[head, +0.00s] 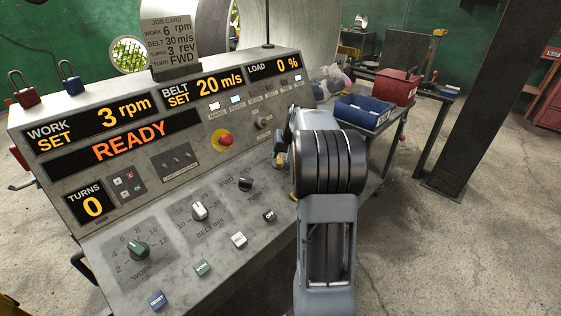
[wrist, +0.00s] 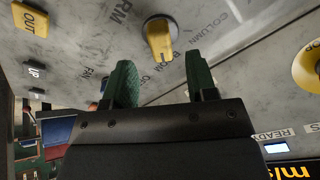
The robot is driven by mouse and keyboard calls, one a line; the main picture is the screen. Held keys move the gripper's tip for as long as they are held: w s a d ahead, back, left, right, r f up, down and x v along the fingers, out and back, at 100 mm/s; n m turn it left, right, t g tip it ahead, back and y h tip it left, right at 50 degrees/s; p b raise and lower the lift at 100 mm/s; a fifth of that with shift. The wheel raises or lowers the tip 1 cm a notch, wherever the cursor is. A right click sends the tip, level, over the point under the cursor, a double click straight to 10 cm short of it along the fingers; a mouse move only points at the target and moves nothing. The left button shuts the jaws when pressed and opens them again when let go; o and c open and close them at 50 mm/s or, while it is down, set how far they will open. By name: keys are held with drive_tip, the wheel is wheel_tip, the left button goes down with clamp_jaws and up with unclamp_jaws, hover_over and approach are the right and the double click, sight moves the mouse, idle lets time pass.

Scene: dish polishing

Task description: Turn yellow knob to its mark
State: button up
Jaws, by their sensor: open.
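The yellow knob (wrist: 159,40) sits on the grey panel in the wrist view, on a dark round base. Its narrow bar runs down the picture, tilted slightly right, with its lower end close to small lettering. Words such as COLUMN are printed around it; some are cut off, and I cannot tell which one is its mark. My gripper (wrist: 161,78) is open, with its two green fingers apart below the knob in the picture. The knob lies in line with the gap, and nothing is held. In the head view my arm hides most of this part of the console.
A red stop button on a yellow collar (head: 222,138) is on the console. A blue bin (head: 363,111) and red bin (head: 398,87) stand right of my arm.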

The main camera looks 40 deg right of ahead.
sight(281, 160)
drive_tip(key=shift+x, duration=2.55)
drive_tip(key=shift+c, duration=0.4)
drive_tip(key=c, duration=0.8)
